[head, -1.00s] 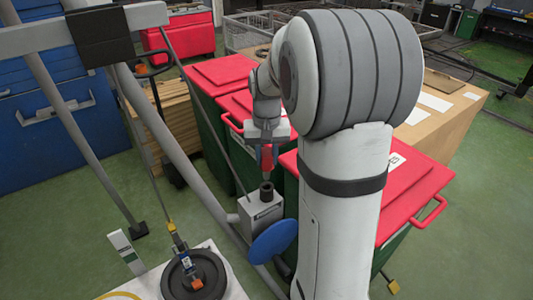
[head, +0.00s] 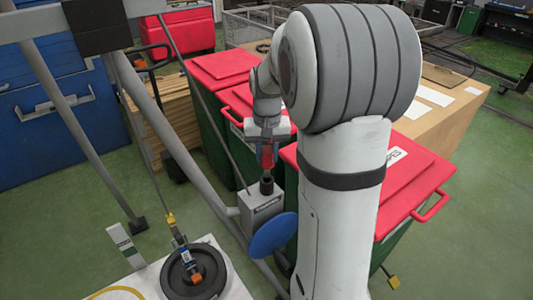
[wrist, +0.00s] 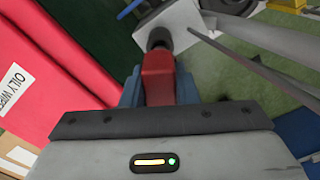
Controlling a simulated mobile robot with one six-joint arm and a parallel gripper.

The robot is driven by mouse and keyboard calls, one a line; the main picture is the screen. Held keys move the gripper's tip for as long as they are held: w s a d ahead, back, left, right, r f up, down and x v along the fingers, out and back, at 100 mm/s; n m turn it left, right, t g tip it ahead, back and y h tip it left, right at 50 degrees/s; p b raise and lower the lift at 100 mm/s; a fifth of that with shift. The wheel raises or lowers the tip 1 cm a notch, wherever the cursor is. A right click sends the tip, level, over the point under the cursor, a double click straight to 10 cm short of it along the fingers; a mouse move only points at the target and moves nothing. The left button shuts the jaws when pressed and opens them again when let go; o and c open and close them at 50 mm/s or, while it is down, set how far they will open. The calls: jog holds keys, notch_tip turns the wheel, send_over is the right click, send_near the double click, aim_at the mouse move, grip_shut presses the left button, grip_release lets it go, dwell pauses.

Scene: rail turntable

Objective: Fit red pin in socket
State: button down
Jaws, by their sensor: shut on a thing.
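The red pin (wrist: 158,80) is held between the blue fingers of my gripper (wrist: 159,92). In the head view the pin (head: 267,157) hangs upright below my gripper (head: 267,146). The dark round socket (head: 266,187) stands on top of a small grey box (head: 262,205), straight below the pin. In the wrist view the socket (wrist: 159,39) shows just beyond the pin's far end. The pin's tip is very close to the socket's mouth; I cannot tell whether they touch.
Red-lidded green bins (head: 232,98) stand behind and beside the box. A blue disc (head: 273,235) sits in front of it. Grey slanted rails (head: 165,128) pass on the left. A black wheel (head: 207,275) with a cable lies on a white plate at the lower left.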

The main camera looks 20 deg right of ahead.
aim_at(267, 176)
jog(key=shift+f+b, duration=2.05)
jog(key=shift+f, duration=0.8)
jog(key=c, duration=1.1)
grip_release()
jog(key=shift+o, duration=0.2)
jog(key=shift+r, duration=0.15)
notch_tip(267, 176, up, 8)
jog(key=shift+f, duration=0.2)
